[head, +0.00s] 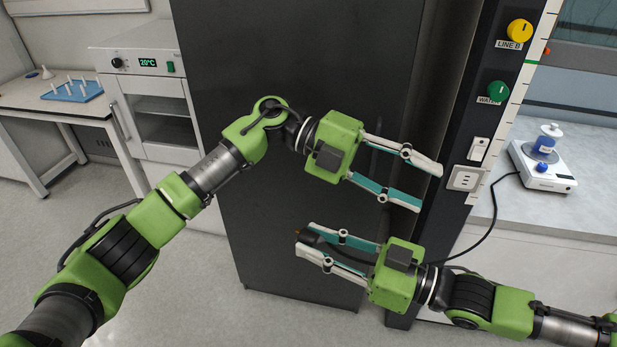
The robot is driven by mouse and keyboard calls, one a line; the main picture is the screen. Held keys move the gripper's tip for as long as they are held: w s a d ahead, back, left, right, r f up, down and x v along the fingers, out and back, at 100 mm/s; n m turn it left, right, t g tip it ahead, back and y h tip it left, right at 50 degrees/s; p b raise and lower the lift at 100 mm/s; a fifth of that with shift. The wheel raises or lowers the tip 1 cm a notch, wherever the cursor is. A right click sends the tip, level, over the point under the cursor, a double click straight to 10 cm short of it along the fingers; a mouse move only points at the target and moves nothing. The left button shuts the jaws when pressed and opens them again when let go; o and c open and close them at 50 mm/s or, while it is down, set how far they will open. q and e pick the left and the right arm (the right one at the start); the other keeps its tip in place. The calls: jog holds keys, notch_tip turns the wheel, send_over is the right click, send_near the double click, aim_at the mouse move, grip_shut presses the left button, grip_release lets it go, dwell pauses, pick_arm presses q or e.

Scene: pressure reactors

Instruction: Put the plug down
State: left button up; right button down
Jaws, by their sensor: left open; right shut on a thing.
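The plug (308,237) is a small dark piece at the tips of my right gripper (307,241), which is shut on it in front of the dark cabinet. The fingers partly hide the plug. Its black cable runs back along the fingers and behind the gripper, then up to the stirrer on the right bench. My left gripper (430,190) is open and empty, above and to the right of the plug. Its fingertips are near the white wall socket (465,178) on the dark post, with a gap that I cannot judge.
The tall dark cabinet (300,50) fills the middle. The right bench (560,212) holds the white stirrer (545,172) with a flask on it. A white oven (150,100) and a table (55,125) with a blue rack (72,91) stand at left. Floor at lower left is clear.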

pick_arm(q)
jog(key=s+a+m+t+y, duration=0.1)
jog(key=s+a+m+y, duration=0.3)
jog(key=y, duration=0.3)
jog(key=n+t+y, duration=0.1)
jog(key=t+y, duration=0.4)
jog(key=y, duration=0.2)
send_near(308, 233)
notch_tip(308, 233, down, 10)
jog(key=shift+s+d+f, duration=0.1)
jog(key=shift+s, duration=0.05)
grip_shut()
pick_arm(e)
jog(key=c, duration=1.6)
grip_release()
